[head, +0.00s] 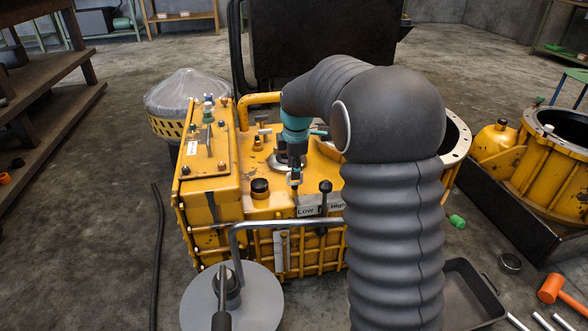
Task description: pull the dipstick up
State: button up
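The yellow transmission housing (222,205) stands on the floor in the middle of the head view. My gripper (295,180) points down over its top, just behind the Low/High plate (307,211). The fingers are small and dark here, and I cannot tell whether they are open or shut, or touching anything. I cannot make out the dipstick for certain; it may be the thin upright part under the fingers, largely hidden by them. A lever with a black knob (325,186) stands just right of my gripper. My arm hides the right part of the housing.
A black cap (260,187) and a yellow pipe (262,98) rise from the housing near my gripper. A grey bent bar (285,224) crosses its front, above a round grey disc (250,298). A black tray (465,290) and orange mallet (551,288) lie front right.

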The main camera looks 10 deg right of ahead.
jog(key=shift+f, duration=0.15)
grip_shut()
notch_tip(320, 180, up, 11)
jog(key=p, duration=0.8)
grip_release()
